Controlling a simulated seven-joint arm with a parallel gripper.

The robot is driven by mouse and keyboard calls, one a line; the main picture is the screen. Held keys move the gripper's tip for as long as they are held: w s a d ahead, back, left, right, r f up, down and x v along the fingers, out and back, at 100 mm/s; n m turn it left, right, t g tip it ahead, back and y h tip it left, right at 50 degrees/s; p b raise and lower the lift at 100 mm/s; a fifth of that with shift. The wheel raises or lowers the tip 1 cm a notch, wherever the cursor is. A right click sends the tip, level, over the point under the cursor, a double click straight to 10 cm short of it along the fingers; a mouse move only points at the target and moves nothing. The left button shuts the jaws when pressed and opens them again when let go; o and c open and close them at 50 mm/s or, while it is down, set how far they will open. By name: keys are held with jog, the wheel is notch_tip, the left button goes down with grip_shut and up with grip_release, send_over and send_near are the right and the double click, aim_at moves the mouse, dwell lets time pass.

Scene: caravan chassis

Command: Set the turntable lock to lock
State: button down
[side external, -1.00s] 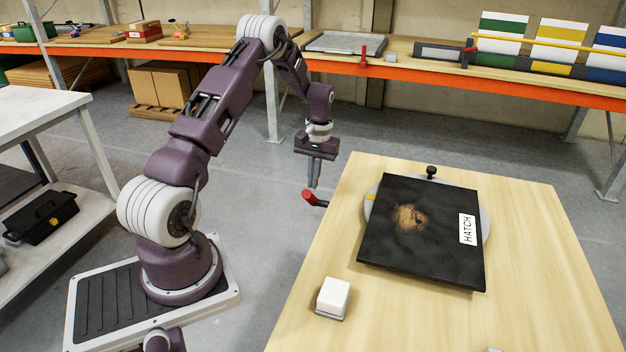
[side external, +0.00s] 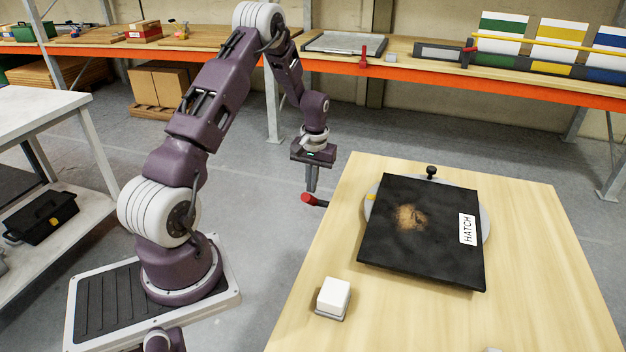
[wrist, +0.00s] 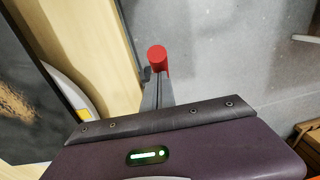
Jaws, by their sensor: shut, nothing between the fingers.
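A red-tipped handle on a dark arm (side external: 309,198) sticks out from the left edge of the wooden table. Its red end also shows in the wrist view (wrist: 157,57), just beyond my fingertips. My gripper (side external: 311,190) is shut and empty, pointing down right at the red end; I cannot tell whether they touch. In the wrist view, my shut fingers (wrist: 157,94) partly cover the handle's arm. A round grey turntable (side external: 485,222) lies on the table, mostly hidden under a black square hatch panel (side external: 420,250). A black knob (side external: 431,171) stands at its far edge. No lock marking is readable.
The wooden table (side external: 520,300) carries a white block on a grey base (side external: 333,297) near its front left. Its right side is mostly clear. A long shelf (side external: 400,68) with boards and panels runs along the back. Open floor lies left of the table.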

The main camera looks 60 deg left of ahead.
aim_at(306, 197)
jog(key=s+d+f+t+y, duration=0.2)
jog(key=shift+s+d+t+y, duration=0.25)
jog(key=shift+t+y, duration=0.05)
jog(key=shift+s+d+f+t+y, duration=0.15)
jog(key=shift+s+f+t+y, duration=0.05)
jog(key=shift+f+t+y, duration=0.15)
notch_tip(306, 197, down, 7)
jog(key=s+d, duration=0.2)
dwell(0.7)
jog(key=v, duration=0.7)
jog(key=shift+w+r, duration=0.1)
jog(key=shift+r, duration=0.1)
